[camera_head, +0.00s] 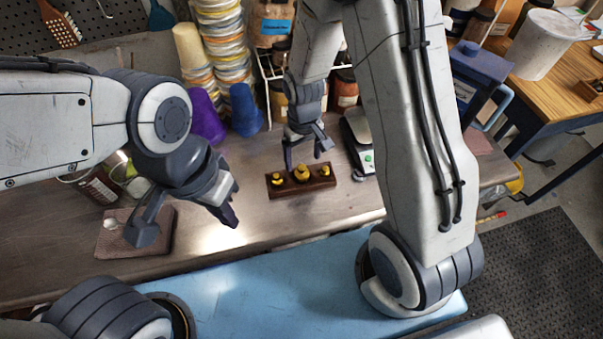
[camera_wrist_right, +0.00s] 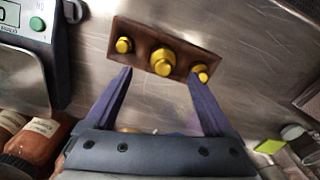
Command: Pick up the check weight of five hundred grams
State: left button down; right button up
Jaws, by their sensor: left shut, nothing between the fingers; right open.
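A dark wooden block (camera_head: 312,184) on the metal bench holds three brass weights in a row. The middle weight (camera_head: 301,173) is the largest; a smaller one stands on each side, left (camera_head: 277,181) and right (camera_head: 325,170). No gram markings are readable. My right gripper (camera_head: 306,154) is open and empty just behind the block. In the right wrist view the block (camera_wrist_right: 143,37) lies beyond its fingertips (camera_wrist_right: 160,75), with the middle weight (camera_wrist_right: 162,61) roughly centred between them. My left gripper (camera_head: 229,216) is shut and empty, to the left of the block.
A scale (camera_head: 359,140) stands right of the block. A brown cloth (camera_head: 128,246) lies on the left. Bare bench surrounds the block's front and left.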

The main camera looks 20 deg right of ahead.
aim_at(302, 167)
jog(key=shift+s+a+f, duration=0.1)
jog(key=shift+s+f, duration=0.05)
jog(key=shift+f, duration=0.25)
notch_tip(302, 167, down, 3)
jog(key=shift+a+f+p, duration=0.1)
jog(key=shift+p, duration=0.7)
jog(key=shift+f, duration=0.45)
grip_shut()
